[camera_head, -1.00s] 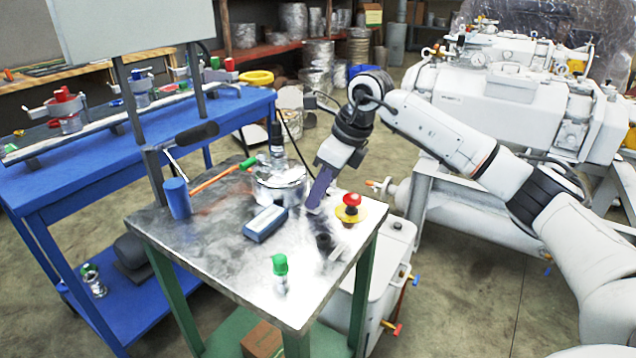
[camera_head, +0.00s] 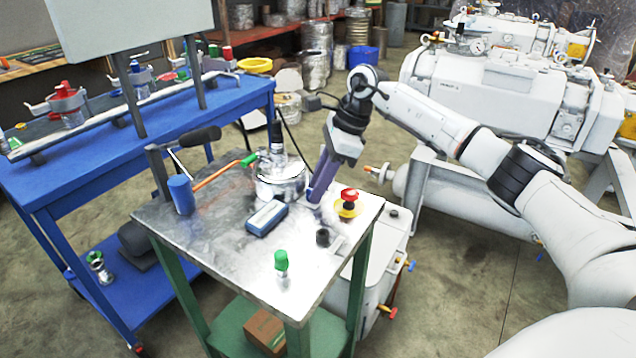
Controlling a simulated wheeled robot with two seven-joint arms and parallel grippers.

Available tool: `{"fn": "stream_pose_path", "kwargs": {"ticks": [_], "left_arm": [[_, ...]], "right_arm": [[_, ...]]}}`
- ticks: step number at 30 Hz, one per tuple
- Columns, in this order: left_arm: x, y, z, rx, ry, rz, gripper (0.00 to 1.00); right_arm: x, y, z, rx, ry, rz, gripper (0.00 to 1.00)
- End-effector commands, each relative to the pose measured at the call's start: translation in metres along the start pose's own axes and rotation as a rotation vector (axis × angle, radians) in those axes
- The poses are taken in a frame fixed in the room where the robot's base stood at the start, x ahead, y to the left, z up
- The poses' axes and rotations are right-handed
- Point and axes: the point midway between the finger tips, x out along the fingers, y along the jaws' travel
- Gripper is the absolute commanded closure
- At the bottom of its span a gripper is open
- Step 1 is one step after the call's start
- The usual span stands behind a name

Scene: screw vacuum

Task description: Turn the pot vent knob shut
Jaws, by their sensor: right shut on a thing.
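The steel pot (camera_head: 283,186) stands on the metal-topped table, with a dark upright fitting on its lid. My right gripper (camera_head: 317,194) reaches down from above at the pot's right side. Its long purple fingers are shut on a small part there, which I take for the pot vent knob; the fingers hide nearly all of it. I cannot tell the knob's angle. My left gripper is not in view.
A red-topped knob on a yellow base (camera_head: 348,203) stands just right of my fingers. A blue box (camera_head: 266,218), a green-capped fitting (camera_head: 281,262), a blue cylinder (camera_head: 180,194) and an orange-handled tool (camera_head: 215,175) share the tabletop (camera_head: 215,235).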

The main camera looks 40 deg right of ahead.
Motion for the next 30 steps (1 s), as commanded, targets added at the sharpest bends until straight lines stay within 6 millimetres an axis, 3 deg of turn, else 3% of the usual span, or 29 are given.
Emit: {"fn": "stream_pose_path", "kwargs": {"ticks": [10,11,14,25,30], "left_arm": [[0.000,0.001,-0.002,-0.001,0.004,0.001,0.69],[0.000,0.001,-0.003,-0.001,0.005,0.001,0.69],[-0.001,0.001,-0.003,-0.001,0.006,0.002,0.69],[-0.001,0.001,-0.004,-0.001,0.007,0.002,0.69],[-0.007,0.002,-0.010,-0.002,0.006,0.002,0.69]], "right_arm": [[-0.001,-0.001,0.001,-0.001,-0.002,-0.002,1.00],[-0.001,-0.001,0.001,-0.001,-0.002,-0.002,0.74],[-0.001,-0.001,0.001,-0.001,-0.002,-0.002,0.60],[-0.002,-0.002,0.001,0.000,-0.003,-0.005,0.60],[-0.013,-0.003,0.001,0.002,-0.003,-0.007,0.60]]}}
